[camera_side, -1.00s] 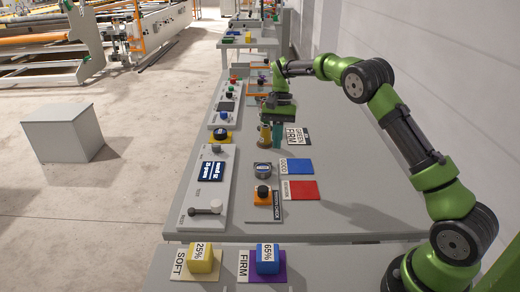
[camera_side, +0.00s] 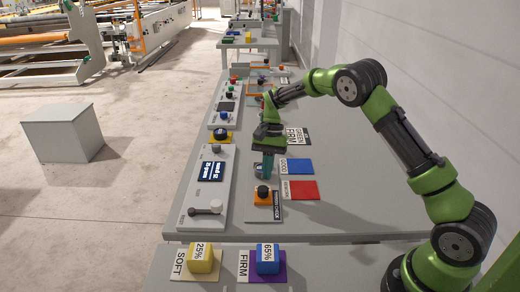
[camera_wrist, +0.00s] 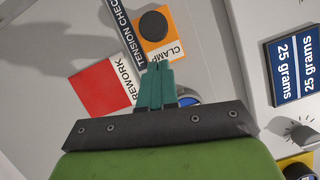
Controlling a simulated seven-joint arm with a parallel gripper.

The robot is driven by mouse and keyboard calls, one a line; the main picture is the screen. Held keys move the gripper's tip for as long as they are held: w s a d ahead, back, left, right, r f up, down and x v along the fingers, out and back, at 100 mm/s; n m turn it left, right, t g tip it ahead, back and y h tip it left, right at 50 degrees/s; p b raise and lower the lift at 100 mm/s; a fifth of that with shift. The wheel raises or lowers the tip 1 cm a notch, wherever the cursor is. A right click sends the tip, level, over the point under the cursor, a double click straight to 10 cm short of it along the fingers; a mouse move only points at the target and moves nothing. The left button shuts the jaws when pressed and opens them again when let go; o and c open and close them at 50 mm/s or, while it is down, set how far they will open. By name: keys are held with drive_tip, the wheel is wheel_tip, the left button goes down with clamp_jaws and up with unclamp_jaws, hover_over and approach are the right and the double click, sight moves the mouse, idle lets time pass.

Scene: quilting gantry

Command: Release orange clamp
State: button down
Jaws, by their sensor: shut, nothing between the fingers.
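The orange clamp (camera_side: 262,200) is a flat orange plate with a round black knob on top, lying on the grey table. It also shows in the wrist view, labelled CLAMP (camera_wrist: 176,50), with its black knob (camera_wrist: 153,25). My gripper (camera_side: 268,174) points down just behind the clamp in the side view, its teal fingers closed together and empty. In the wrist view the fingertips (camera_wrist: 158,66) appear at the plate's labelled edge, short of the knob. I cannot tell whether they touch it.
A red REWORK card (camera_side: 302,190) and a blue card (camera_side: 299,166) lie to the right. A round grey-blue device (camera_side: 258,170) is partly hidden by my fingers. A control panel (camera_side: 198,205) with a lever lies left.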

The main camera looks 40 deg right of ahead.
drive_tip(key=shift+s+a, duration=0.5)
drive_tip(key=shift+a, duration=0.25)
